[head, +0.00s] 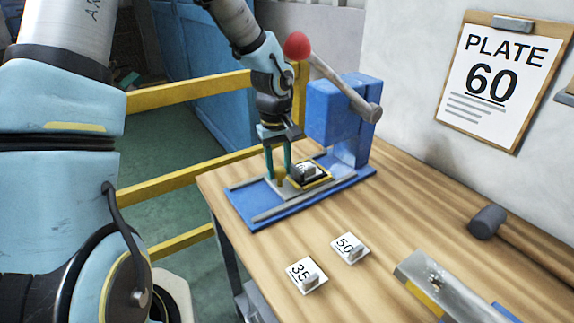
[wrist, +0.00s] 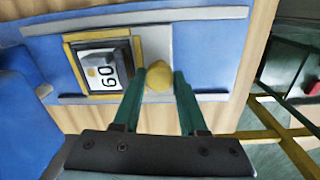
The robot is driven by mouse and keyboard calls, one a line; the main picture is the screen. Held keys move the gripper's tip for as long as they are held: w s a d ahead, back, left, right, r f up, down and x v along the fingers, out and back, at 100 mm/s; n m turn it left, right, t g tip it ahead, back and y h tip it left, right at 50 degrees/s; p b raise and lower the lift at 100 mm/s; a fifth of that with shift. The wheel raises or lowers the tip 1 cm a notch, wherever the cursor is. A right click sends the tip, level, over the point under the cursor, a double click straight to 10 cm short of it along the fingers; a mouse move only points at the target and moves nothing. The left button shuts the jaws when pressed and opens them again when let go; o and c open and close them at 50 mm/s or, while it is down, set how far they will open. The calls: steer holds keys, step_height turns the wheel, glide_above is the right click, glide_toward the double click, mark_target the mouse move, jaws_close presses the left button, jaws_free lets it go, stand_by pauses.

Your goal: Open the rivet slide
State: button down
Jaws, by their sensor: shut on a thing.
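The rivet slide is a grey plate with a yellow-and-black framed nest (head: 309,175), lying between two grey rails on the blue base (head: 245,207) of the press. A plate marked 60 (wrist: 101,70) sits in the nest. The slide lies in front of the blue press body (head: 336,120), out from under it. My gripper (head: 279,174) points down with its green fingers on either side of the slide's yellow knob (wrist: 159,75), shut on it. The press lever (head: 340,80) with a red ball tilts up to the left.
Plates marked 35 (head: 307,274) and 50 (head: 349,248) lie on the wooden table in front of the press. A dark mallet (head: 489,221) and a grey metal fixture (head: 435,280) are at the right. A clipboard (head: 490,80) reading PLATE 60 hangs on the wall. Yellow railings (head: 165,182) stand left.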

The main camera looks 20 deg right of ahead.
steer(key=a, duration=0.3)
steer(key=s+a, duration=0.1)
steer(key=a, duration=0.5)
steer(key=shift+s+a, duration=0.25)
steer(key=shift+s, duration=0.1)
steer(key=c, duration=0.7)
jaws_free()
steer(key=shift+c, duration=0.2)
steer(key=shift+r, duration=0.15)
step_height(320, 180, up, 11)
steer(key=shift+a+f, duration=0.2)
